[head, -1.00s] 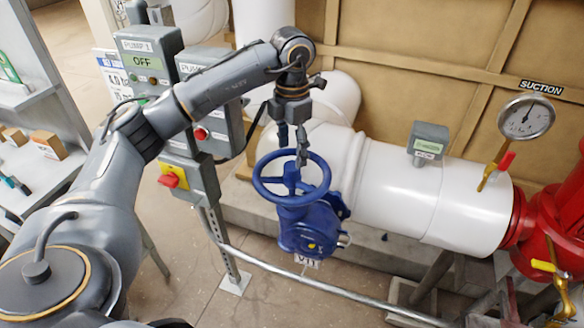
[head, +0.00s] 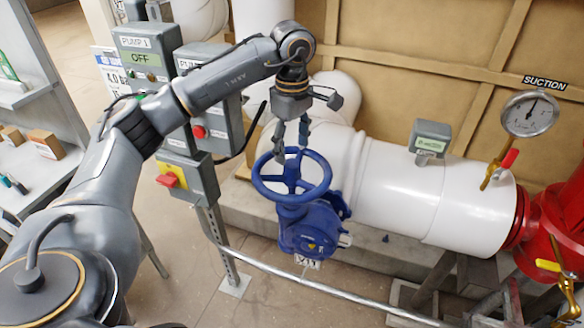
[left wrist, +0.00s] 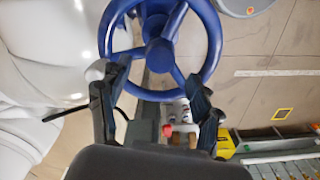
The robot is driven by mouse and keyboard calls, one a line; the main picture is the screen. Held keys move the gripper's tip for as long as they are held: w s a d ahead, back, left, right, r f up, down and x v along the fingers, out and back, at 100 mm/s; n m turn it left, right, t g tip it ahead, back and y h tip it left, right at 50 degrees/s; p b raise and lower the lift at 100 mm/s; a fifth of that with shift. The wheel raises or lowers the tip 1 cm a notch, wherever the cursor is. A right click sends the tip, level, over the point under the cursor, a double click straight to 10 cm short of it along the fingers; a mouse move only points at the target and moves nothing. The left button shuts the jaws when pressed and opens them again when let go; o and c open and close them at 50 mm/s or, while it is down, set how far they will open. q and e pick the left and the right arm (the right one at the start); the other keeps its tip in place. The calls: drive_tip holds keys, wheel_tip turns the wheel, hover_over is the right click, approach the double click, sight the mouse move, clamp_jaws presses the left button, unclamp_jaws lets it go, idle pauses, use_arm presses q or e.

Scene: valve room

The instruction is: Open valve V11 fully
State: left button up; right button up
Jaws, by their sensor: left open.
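The valve has a blue handwheel (head: 291,175) on a blue gearbox body (head: 310,232), with a tag reading V11 (head: 307,262) below it. My left gripper (head: 291,150) is open above the far part of the handwheel, its fingers pointing down. Nothing is between the fingertips that I can make out. Contact with the rim cannot be told. My right gripper does not show.
A white pipe (head: 395,195) runs right from the valve to a red fitting (head: 550,230). A suction gauge (head: 530,114) stands above it. Pump control boxes (head: 150,75) and a red-yellow switch (head: 172,178) stand left of the wheel. A metal rail (head: 300,280) crosses in front.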

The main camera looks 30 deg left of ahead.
sight(292, 164)
use_arm(q)
drive_tip(key=m, duration=0.9)
drive_tip(key=shift+b, duration=0.4)
drive_tip(key=m, duration=0.9)
drive_tip(key=shift+m+b, duration=0.3)
drive_tip(key=shift+b, duration=0.05)
drive_tip(key=shift+s+f+b, duration=0.1)
drive_tip(key=shift+f+b, duration=2.25)
drive_tip(key=shift+f, duration=0.95)
drive_tip(key=shift+d, duration=0.1)
